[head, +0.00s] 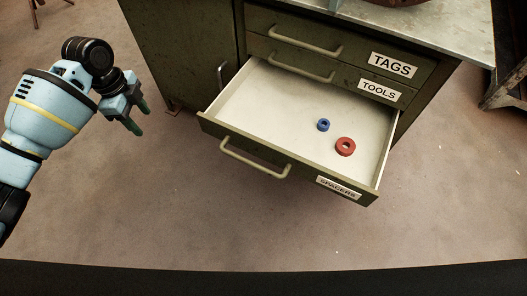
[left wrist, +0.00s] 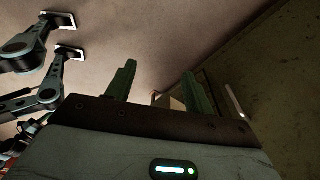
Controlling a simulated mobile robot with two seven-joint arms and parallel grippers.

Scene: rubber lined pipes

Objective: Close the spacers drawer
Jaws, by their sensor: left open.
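The spacers drawer (head: 272,153) is pulled out from the green cabinet in the head view, with its "SPACERS" label on the right of its front. Its pale handle (head: 255,170) is on the left part of the front. A blue ring (head: 323,125) and a larger red ring (head: 345,147) lie inside it. My left gripper (head: 139,121) is open and empty, left of the drawer and apart from it. Its two green fingers also show spread in the left wrist view (left wrist: 158,88). My right gripper is not in the head view.
The tools drawer (head: 350,85) and tags drawer (head: 355,55) above are shut. A cabinet door (head: 185,45) is left of them, and a metal worktop (head: 445,25) is on top. The floor (head: 160,220) in front is clear. A dark rack (head: 508,85) stands at the right.

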